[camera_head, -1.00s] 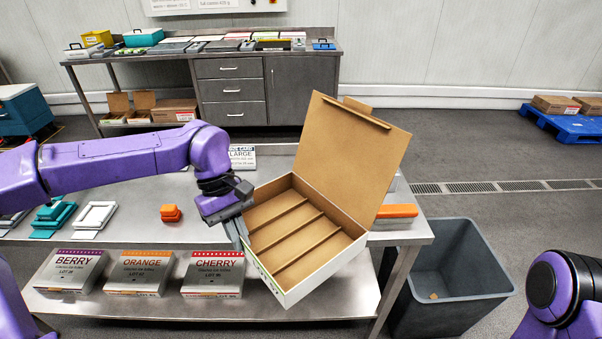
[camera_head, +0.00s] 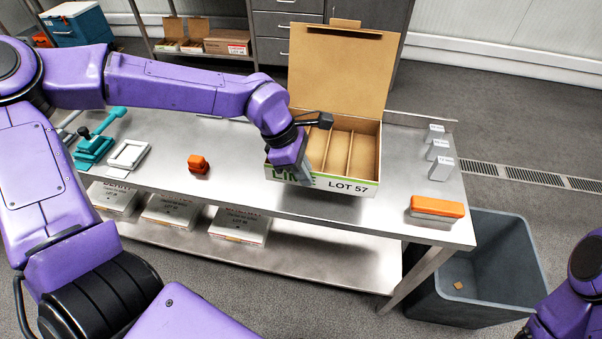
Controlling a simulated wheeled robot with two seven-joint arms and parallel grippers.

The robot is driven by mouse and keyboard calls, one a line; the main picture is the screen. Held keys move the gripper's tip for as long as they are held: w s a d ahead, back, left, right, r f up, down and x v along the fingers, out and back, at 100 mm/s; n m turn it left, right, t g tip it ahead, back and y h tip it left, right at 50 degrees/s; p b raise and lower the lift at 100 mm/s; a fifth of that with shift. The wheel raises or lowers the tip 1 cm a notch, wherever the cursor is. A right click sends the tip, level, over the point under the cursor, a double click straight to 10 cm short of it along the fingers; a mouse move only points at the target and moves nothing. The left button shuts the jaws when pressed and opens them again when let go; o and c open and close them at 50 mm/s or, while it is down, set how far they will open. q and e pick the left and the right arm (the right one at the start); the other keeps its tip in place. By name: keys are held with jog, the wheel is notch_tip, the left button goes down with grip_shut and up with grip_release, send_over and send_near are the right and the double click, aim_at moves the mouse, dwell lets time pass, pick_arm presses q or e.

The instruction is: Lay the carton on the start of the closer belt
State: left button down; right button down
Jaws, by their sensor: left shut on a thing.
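The open carton (camera_head: 346,186) is brown inside with several long dividers. Its white and green front wall reads "LOT 57" and its brown lid stands up at the back. My left gripper (camera_head: 297,168) is shut on the carton's front left wall; its fingertips are partly hidden by the gripper body. The carton is held roughly level above the steel table, with its shadow on the tabletop below. My right arm shows only in part at the lower right edge, and its gripper is out of view. No belt is in view.
The steel table (camera_head: 240,188) carries an orange block (camera_head: 198,164), a white frame (camera_head: 128,155), a teal tool (camera_head: 92,148), an orange-topped block (camera_head: 437,207) and small white boxes (camera_head: 440,168). A grey bin (camera_head: 490,290) stands at right. Boxes lie on the lower shelf.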

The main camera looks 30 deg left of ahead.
pick_arm(q)
jog(key=w+f, duration=0.1)
jog(key=w+a+f, duration=0.1)
jog(key=f, duration=0.1)
jog(key=w+a+f+p, duration=0.1)
jog(key=f, duration=0.1)
jog(key=shift+w+f, duration=0.25)
jog(key=shift+w, duration=0.1)
notch_tip(320, 180, down, 3)
jog(key=shift+w+d+f, duration=0.1)
jog(key=shift+w+d, duration=0.05)
jog(key=c, duration=1.3)
grip_release()
jog(key=shift+o, duration=0.2)
